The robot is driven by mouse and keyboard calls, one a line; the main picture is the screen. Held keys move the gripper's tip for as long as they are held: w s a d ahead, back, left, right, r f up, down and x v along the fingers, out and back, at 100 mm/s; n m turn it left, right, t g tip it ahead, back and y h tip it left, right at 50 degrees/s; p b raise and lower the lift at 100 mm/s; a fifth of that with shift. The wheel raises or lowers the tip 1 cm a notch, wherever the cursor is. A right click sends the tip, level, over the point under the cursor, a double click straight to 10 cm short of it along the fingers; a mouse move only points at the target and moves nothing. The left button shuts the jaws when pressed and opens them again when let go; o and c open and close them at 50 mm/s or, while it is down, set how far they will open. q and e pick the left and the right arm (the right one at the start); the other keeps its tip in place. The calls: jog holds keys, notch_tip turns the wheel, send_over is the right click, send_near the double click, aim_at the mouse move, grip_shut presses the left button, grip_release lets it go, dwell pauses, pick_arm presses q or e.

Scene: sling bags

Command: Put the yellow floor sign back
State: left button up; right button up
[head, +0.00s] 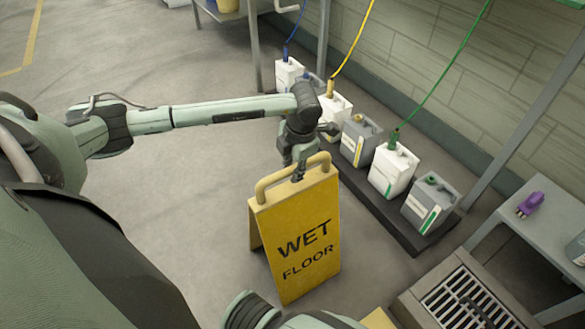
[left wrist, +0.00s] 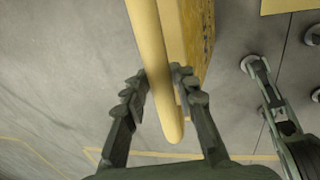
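The yellow floor sign (head: 303,240), lettered WET FLOOR, stands upright as a folded A-frame in the head view. I cannot tell whether its feet touch the floor. My left gripper (head: 299,168) is at the sign's top handle. In the left wrist view my left gripper's fingers (left wrist: 160,80) lie close against both sides of the sign's yellow handle (left wrist: 140,25), and they look shut on it. Part of my right arm shows at the bottom edge of the head view. Its gripper is not clearly in view.
Several jugs, among them a grey one (head: 431,203), stand on a dark low platform (head: 374,207) along the wall. A floor drain grate (head: 465,298) and a grey table (head: 548,222) with a purple object (head: 530,204) are at right. A yellow patch (head: 378,319) shows below. Open floor lies left.

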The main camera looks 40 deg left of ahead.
pick_arm(q)
jog(key=shift+o, duration=0.9)
jog(key=shift+r, duration=0.15)
notch_tip(320, 180, up, 12)
jog(key=d, duration=0.2)
jog(key=shift+s, duration=0.45)
pick_arm(e)
jog(key=shift+a+f, duration=0.1)
jog(key=shift+f, duration=0.6)
jog(key=shift+d, duration=0.2)
pick_arm(q)
jog(key=shift+f, duration=0.2)
pick_arm(e)
jog(key=shift+r, duration=0.1)
